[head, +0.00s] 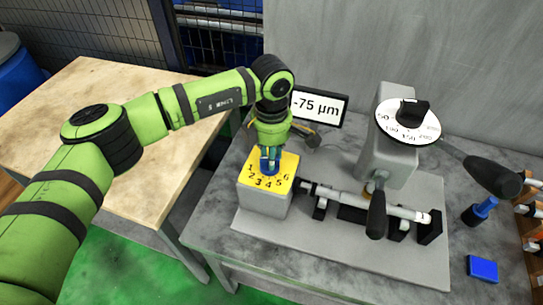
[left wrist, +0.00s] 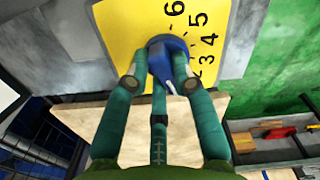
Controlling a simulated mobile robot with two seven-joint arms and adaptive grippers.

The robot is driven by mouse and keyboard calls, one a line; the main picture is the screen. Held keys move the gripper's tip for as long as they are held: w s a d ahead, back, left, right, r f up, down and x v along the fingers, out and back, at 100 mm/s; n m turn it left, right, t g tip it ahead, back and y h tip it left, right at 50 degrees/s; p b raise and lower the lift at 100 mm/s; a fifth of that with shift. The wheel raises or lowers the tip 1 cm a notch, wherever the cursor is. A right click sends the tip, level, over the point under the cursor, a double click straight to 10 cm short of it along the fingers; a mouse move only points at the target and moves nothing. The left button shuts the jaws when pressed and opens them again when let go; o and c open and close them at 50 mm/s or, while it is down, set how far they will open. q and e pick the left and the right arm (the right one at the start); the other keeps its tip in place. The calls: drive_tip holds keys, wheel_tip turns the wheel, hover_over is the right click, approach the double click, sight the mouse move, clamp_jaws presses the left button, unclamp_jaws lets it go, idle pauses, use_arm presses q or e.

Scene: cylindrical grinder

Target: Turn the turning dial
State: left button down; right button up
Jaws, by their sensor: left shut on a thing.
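The turning dial (head: 269,165) is a blue knob on the yellow numbered top (head: 255,182) of a grey block at the left end of the grinder. My left gripper (head: 268,158) comes down on it from above and is shut on the knob. In the left wrist view the blue dial (left wrist: 160,47) sits between the green fingers of my left gripper (left wrist: 158,75). A white mark on the dial points to the lower right in that view, near the small numbers. The fingers hide part of the knob and some numbers. My right gripper is not in view.
A display (head: 319,106) reading -75 µm stands behind the block. A grey column with a white scale disc (head: 408,121) and black-handled levers (head: 376,214) stands to the right. A blue box (head: 482,268) lies at the table's right. A wooden table (head: 85,115) is at left.

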use_arm(q)
drive_tip(key=n+b, duration=0.5)
drive_tip(key=b, duration=0.1)
drive_tip(key=shift+w+a+f+n, duration=0.1)
drive_tip(key=shift+a+f+n, duration=0.05)
drive_tip(key=shift+f+n, duration=0.2)
drive_tip(key=n+b, duration=0.2)
drive_tip(key=n, duration=0.1)
drive_tip(key=shift+r+b, duration=0.15)
drive_tip(key=shift+b, duration=0.15)
drive_tip(key=shift+a+r+n+b, duration=0.15)
drive_tip(key=shift+n+b, duration=0.4)
drive_tip(key=shift+n, duration=0.3)
drive_tip(key=c, duration=1)
unclamp_jaws()
drive_tip(key=shift+c, duration=0.2)
drive_tip(key=shift+r, duration=0.15)
wheel_tip(320, 180, up, 12)
